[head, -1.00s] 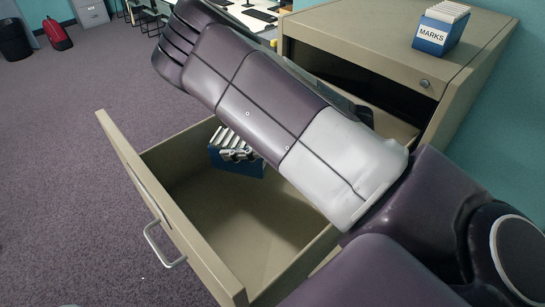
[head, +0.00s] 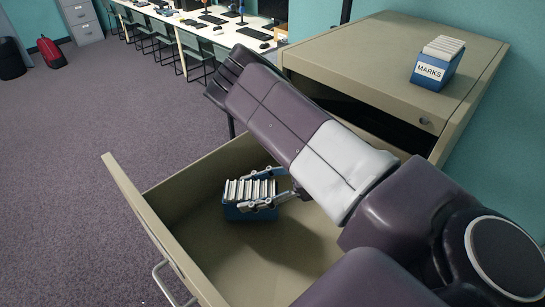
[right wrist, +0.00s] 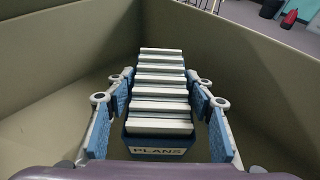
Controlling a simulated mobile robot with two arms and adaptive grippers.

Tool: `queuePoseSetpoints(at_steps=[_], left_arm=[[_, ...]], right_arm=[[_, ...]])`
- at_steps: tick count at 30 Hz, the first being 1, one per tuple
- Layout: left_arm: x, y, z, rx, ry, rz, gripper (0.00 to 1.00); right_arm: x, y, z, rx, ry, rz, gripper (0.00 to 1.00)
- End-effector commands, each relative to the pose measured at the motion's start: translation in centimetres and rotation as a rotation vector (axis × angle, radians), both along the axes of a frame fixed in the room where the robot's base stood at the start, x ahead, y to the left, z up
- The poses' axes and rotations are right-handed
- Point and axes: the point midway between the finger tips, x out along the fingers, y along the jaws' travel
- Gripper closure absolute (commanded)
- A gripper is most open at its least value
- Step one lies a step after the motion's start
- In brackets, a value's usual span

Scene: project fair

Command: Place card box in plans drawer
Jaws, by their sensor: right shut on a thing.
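The card box (head: 236,213) is a blue box with several pale cards standing in it. In the right wrist view its label reads PLANS on the box (right wrist: 157,153). My right gripper (head: 258,196) is shut on it, one finger on each side. The box is inside the open drawer (head: 165,232), below its rim. I cannot tell whether its base touches the drawer floor. The drawer walls also show in the right wrist view (right wrist: 50,62). My left gripper is not in view.
A similar blue box labelled MARKS (head: 436,68) stands on top of the beige cabinet (head: 380,50). The drawer floor in front of the held box is bare. A desk (head: 215,45) with keyboards and chairs stands behind.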

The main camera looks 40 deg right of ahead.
Motion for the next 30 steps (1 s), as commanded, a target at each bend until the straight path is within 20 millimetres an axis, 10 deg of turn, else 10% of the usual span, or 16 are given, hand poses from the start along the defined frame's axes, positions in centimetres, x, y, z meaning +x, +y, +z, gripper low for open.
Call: queuePoseSetpoints(at_steps=[12, 30], left_arm=[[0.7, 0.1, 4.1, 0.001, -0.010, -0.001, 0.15], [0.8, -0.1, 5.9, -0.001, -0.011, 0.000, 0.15]], right_arm=[[0.5, -6.7, 0.1, 0.001, -0.002, -0.001, 0.86], [0.6, -6.9, -3.5, 0.001, -0.002, -0.001, 0.86]])
